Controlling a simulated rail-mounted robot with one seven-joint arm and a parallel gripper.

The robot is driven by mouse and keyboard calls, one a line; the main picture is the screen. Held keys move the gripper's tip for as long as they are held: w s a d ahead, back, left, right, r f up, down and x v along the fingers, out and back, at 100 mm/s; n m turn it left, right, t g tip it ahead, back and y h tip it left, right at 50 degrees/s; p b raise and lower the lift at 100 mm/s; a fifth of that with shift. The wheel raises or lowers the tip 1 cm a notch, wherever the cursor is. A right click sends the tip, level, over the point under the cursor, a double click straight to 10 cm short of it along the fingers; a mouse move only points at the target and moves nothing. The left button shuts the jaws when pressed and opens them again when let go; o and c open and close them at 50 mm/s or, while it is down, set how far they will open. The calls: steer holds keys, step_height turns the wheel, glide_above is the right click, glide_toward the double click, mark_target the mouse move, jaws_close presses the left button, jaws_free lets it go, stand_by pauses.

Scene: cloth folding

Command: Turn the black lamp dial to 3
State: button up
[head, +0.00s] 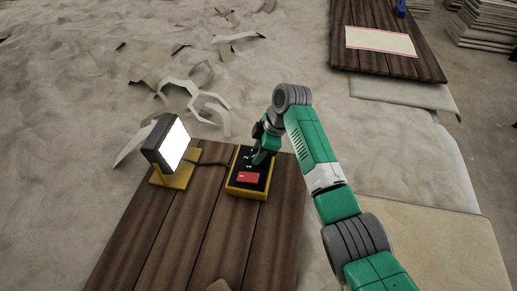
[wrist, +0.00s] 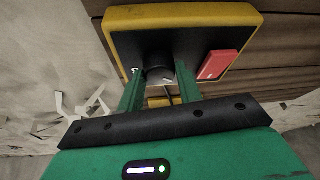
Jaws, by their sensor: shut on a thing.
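A yellow box with a black top face (head: 248,190) lies on the wooden board and carries the dial and a red switch (head: 248,177). In the wrist view the box (wrist: 240,13) fills the top, with the red switch (wrist: 217,65) on the right. The black dial (wrist: 159,73) sits between the fingers of my gripper (wrist: 160,80), which is shut on it. In the head view my gripper (head: 262,156) comes down on the far part of the box and hides the dial. White marks show around it, but the dial's setting cannot be read. The lamp (head: 174,146) is lit.
The lamp stands on a yellow base (head: 176,178) left of the box, with a dark cable between them. The brown plank table (head: 205,225) has free room in front. Paper scraps lie on the grey ground behind. Another plank table (head: 385,65) stands at the back right.

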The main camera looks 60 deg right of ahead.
steer(key=m+p, duration=0.2)
steer(key=shift+a+r+h+p, duration=0.1)
steer(key=shift+r+h+p, duration=0.2)
steer(key=m+h+p, duration=0.1)
steer(key=m+p, duration=0.2)
steer(key=shift+a+m+t, duration=0.1)
steer(key=shift+m+t, duration=0.2)
steer(key=m+h+p, duration=0.1)
steer(key=m+p, duration=0.2)
steer(key=shift+a+m+h, duration=0.1)
steer(key=shift+m+h, duration=0.2)
steer(key=shift+h, duration=0.1)
steer(key=m+g+h+p, duration=0.1)
steer(key=m, duration=0.2)
steer(key=shift+f+m+p, duration=0.15)
steer(key=shift+m+p, duration=0.2)
steer(key=shift+m, duration=0.05)
steer(key=m+g, duration=0.1)
steer(key=m, duration=0.1)
steer(key=m+h, duration=0.1)
steer(key=m, duration=0.2)
steer(key=shift+w+a+f+g+h, duration=0.2)
steer(key=shift+g+h, duration=0.1)
steer(key=shift+g, duration=0.1)
steer(key=m+g+b, duration=0.1)
steer(key=m, duration=0.1)
steer(key=m+b, duration=0.1)
steer(key=m, duration=0.2)
steer(key=shift+g, duration=0.4)
steer(key=shift+m, duration=0.3)
